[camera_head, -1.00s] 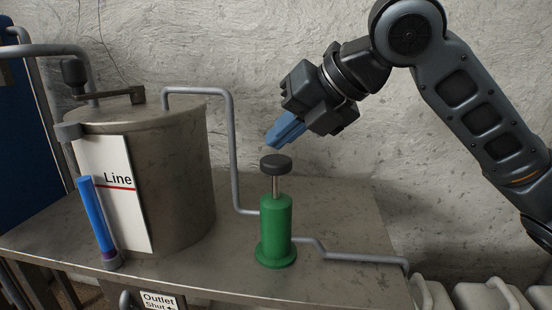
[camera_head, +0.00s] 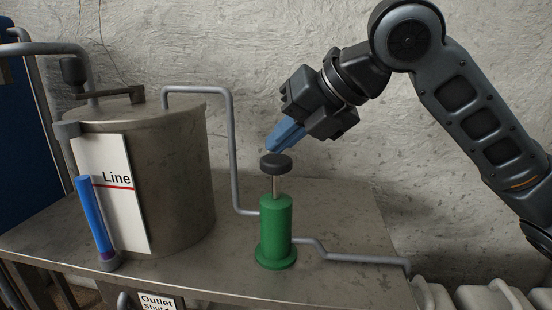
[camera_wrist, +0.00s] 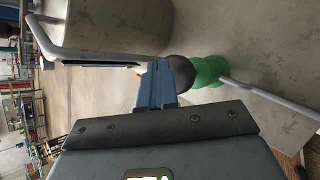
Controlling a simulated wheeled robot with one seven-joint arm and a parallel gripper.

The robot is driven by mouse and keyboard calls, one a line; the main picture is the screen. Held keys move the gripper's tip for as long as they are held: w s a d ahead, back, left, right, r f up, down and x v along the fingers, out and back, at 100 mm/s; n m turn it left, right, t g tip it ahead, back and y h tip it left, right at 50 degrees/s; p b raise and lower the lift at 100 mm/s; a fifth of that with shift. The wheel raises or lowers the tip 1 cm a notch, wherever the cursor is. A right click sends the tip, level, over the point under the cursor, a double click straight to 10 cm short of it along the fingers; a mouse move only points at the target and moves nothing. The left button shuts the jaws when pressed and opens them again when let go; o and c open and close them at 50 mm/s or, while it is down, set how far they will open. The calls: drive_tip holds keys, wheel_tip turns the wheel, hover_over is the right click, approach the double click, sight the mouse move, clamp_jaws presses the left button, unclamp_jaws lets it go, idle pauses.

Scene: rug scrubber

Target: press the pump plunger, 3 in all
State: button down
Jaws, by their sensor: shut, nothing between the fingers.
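The pump is a green cylinder (camera_head: 275,222) with a flared foot, standing on the metal bench. Its plunger is up: a dark round knob (camera_head: 275,164) on a bare metal rod (camera_head: 277,187). My gripper (camera_head: 270,149) is shut and empty, its blue fingers tilted down to the left. The fingertips are just above the knob's upper left edge; I cannot tell whether they touch it. In the wrist view the blue fingers (camera_wrist: 155,68) overlap the left side of the dark knob (camera_wrist: 181,72), with the green pump (camera_wrist: 209,70) behind it.
A metal tank (camera_head: 175,170) with a "Line" label (camera_head: 112,195) and a blue sight tube (camera_head: 93,215) stands left of the pump. A grey pipe (camera_head: 232,140) runs down between tank and pump. The bench (camera_head: 340,225) is clear right of the pump, apart from a low pipe.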

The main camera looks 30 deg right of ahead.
sight(282, 160)
drive_tip(key=shift+f+b, duration=1.6)
drive_tip(key=shift+f, duration=0.3)
idle(1.4)
idle(0.4)
drive_tip(key=shift+r+p, duration=1.6)
drive_tip(key=shift+r, duration=0.75)
drive_tip(key=shift+r+p, duration=1.8)
drive_tip(key=shift+r, duration=0.75)
